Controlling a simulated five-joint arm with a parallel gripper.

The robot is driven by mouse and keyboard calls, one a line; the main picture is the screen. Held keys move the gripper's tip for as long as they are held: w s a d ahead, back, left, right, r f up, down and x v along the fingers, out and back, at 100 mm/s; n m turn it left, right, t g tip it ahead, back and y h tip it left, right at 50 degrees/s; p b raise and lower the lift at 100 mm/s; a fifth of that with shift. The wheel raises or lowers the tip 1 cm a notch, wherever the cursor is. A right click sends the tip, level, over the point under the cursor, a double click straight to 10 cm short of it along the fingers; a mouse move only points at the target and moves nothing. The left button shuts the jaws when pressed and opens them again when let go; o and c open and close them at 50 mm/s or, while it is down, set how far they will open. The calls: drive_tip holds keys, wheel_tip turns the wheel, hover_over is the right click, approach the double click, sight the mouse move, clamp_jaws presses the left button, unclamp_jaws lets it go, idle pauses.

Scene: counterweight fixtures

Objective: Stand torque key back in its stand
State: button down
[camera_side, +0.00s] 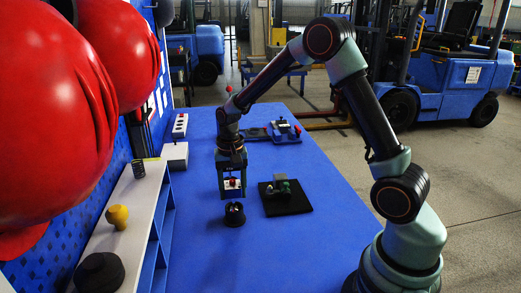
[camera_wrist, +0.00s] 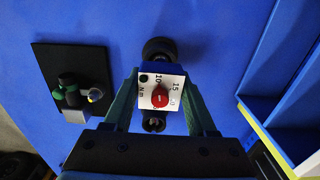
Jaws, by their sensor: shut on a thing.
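The torque key shows as a white dial plate with a red knob (camera_wrist: 160,96) and printed numbers in the wrist view. It also shows between my jaws in the side view (camera_side: 232,184). My gripper (camera_wrist: 160,100) is shut on it, one finger at each side. A round black stand (camera_side: 234,215) is on the blue table just below my gripper in the side view. Its dark round shape (camera_wrist: 160,47) shows partly behind the dial plate in the wrist view. I cannot tell whether the key's lower end touches the stand.
A black square plate (camera_side: 299,202) with a grey and green fixture lies right of the stand in the side view. A shelf on the left bears a yellow knob (camera_side: 117,215), a spring (camera_side: 138,169) and a dark round weight (camera_side: 100,272). The front table is clear.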

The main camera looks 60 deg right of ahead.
drive_tip(key=shift+f, duration=0.25)
drive_tip(key=shift+c, duration=1)
unclamp_jaws()
